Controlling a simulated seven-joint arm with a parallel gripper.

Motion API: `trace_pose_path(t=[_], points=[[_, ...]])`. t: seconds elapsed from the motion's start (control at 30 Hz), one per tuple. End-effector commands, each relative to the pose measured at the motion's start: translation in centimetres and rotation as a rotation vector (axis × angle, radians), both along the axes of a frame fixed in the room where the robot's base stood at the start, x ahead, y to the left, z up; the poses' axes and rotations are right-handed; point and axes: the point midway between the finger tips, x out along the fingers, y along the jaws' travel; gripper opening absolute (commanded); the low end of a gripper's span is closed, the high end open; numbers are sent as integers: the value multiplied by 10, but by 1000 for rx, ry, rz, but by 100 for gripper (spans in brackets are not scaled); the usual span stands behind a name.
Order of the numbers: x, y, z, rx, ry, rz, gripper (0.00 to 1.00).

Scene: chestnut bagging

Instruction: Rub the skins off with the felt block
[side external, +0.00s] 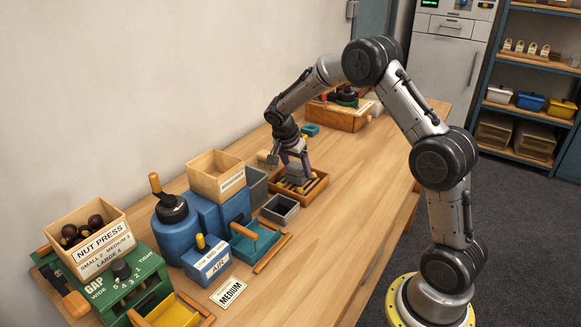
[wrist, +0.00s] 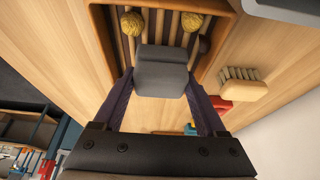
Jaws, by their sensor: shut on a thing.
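My gripper (wrist: 160,82) is shut on a grey felt block (wrist: 161,72), with one finger on each side of it. The block is over the slatted wooden tray (wrist: 97,30); I cannot tell whether it touches the slats. Two yellowish peeled chestnuts (wrist: 132,22) lie on the slats beyond the block, one to each side.
A wooden brush (wrist: 240,90) lies beside the tray, near a red object (wrist: 218,104). A grey metal bin (side external: 281,209) stands in front of the tray. The blue air machine (side external: 205,262) and green nut press (side external: 135,285) stand further left. The table right of the tray is clear.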

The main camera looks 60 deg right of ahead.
Motion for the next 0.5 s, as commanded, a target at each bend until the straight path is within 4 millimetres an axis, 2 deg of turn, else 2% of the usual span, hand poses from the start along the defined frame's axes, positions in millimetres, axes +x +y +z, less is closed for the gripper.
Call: trace_pose_path(t=[0.3,0.5], points=[[-32,0,-2,2,6,-3,0],[-32,-18,-1,3,6,-6,0]])
